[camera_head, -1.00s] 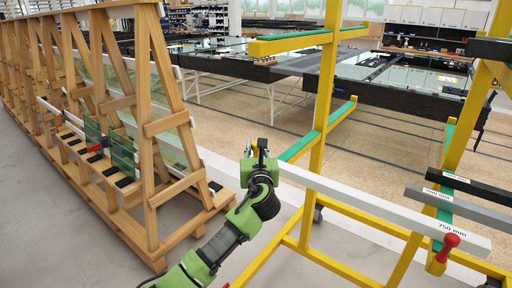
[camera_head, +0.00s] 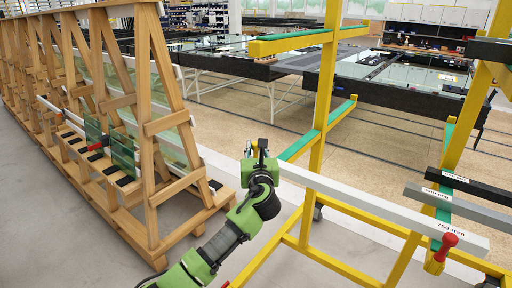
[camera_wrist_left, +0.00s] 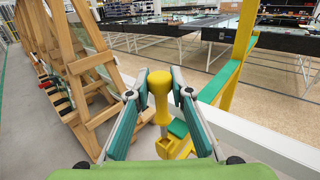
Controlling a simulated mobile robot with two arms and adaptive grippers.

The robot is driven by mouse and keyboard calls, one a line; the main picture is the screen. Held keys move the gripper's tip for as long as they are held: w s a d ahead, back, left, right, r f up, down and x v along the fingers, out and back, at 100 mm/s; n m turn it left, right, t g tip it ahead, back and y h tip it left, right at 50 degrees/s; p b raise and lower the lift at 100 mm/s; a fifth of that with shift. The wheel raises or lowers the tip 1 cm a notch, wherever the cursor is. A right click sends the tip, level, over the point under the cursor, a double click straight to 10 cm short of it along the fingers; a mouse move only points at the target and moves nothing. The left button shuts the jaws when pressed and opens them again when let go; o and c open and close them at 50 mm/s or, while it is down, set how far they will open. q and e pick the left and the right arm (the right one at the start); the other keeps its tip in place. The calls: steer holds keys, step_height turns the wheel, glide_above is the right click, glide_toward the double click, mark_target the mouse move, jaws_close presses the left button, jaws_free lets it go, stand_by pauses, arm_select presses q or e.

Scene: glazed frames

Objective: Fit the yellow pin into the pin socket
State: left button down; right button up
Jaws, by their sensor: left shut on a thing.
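In the left wrist view the left gripper (camera_wrist_left: 158,95) is shut on the yellow pin (camera_wrist_left: 159,84). The pin is upright with its round knob on top. Its lower end runs down toward a yellow part of the rack (camera_wrist_left: 172,148) beside a green pad. I cannot tell whether the pin is inside a socket there or above it. In the head view the pin is hidden by the gripper. My right gripper is not in view.
The white bar (camera_head: 385,212), labelled 750 mm, lies across the yellow rack (camera_head: 318,130). A red-knobbed pin (camera_head: 448,241) stands at its right end. Grey and black bars lie behind it. A wooden A-frame rack (camera_head: 160,130) stands left. Grey floor lies between the racks.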

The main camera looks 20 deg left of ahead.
arm_select(q)
steer(key=shift+p, duration=0.75)
stand_by(0.7)
steer(key=shift+f+b, duration=1.75)
steer(key=shift+f, duration=1.05)
steer(key=c, duration=1.7)
jaws_free()
steer(key=shift+s, duration=0.1)
steer(key=v, duration=1.2)
